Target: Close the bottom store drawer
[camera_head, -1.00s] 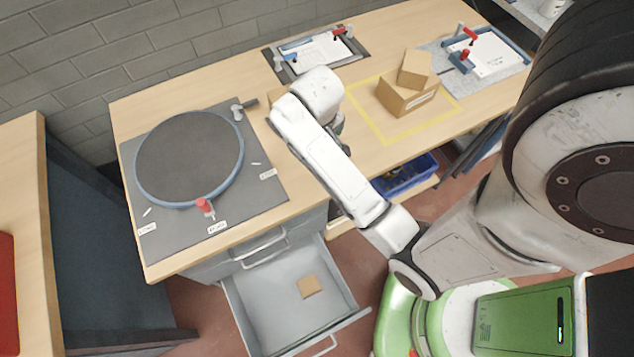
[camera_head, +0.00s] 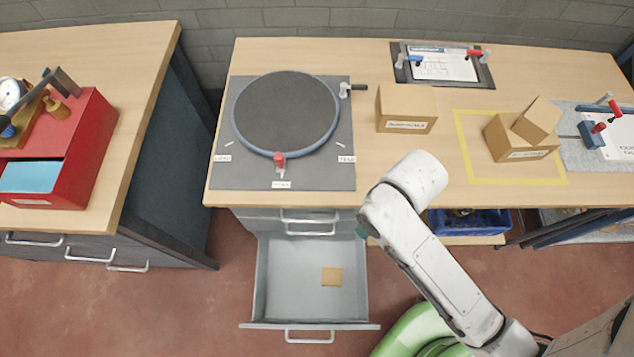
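The bottom store drawer (camera_head: 285,282) is pulled out from the cabinet under the bench, below the turntable. It is grey, with a bar handle (camera_head: 309,337) on its front. A small flat brown piece (camera_head: 332,277) lies inside, and the rest of the drawer floor is bare. Two more handles (camera_head: 308,217) show above it, on drawers that look closed. My arm reaches in from the lower right, with its upper part right of the drawer. My gripper cannot be made out; the arm's far end is hidden or out of view.
A blue crate (camera_head: 470,222) sits on a low shelf at right. Another bench with a red box (camera_head: 75,150) stands at left. Red floor (camera_head: 190,310) is clear left of the drawer.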

